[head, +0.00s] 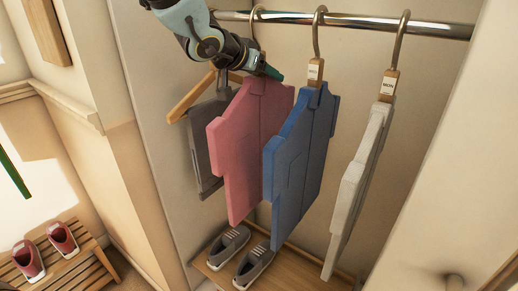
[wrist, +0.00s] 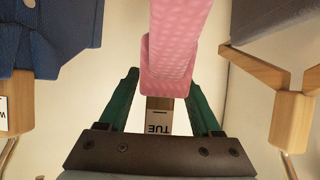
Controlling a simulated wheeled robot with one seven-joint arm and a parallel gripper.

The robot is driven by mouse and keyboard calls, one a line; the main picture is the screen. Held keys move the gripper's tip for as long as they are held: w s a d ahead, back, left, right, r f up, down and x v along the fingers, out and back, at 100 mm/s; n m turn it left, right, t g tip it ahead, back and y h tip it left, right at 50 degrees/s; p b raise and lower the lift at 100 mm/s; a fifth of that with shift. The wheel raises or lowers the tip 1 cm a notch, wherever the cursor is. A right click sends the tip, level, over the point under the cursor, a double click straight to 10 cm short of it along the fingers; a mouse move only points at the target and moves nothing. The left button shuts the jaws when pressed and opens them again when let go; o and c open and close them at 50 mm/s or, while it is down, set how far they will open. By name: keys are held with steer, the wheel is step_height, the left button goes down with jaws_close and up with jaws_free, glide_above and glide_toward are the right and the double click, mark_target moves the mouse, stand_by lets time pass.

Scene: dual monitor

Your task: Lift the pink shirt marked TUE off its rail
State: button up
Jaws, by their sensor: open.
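The pink shirt (head: 245,150) hangs from the metal rail (head: 350,23), between a grey garment and the blue shirt. In the wrist view, the pink shirt (wrist: 172,45) is straight ahead, and its wooden hanger neck bears a white tag reading TUE (wrist: 157,122). My gripper (head: 266,70) is at the top of the pink shirt, just below the rail. In the wrist view, its green fingers (wrist: 160,88) are open, one on each side of the hanger neck, with gaps visible. In the head view my arm hides most of the pink shirt's hanger.
The blue shirt (head: 302,155) hangs close on the right, with a white shirt (head: 358,180) beyond it. The grey garment (head: 207,145) on a wooden hanger (head: 190,98) is close on the left. Grey shoes (head: 228,245) stand below. A cabinet door (head: 440,190) borders the right.

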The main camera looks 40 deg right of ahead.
jaws_close()
stand_by(0.5)
stand_by(0.9)
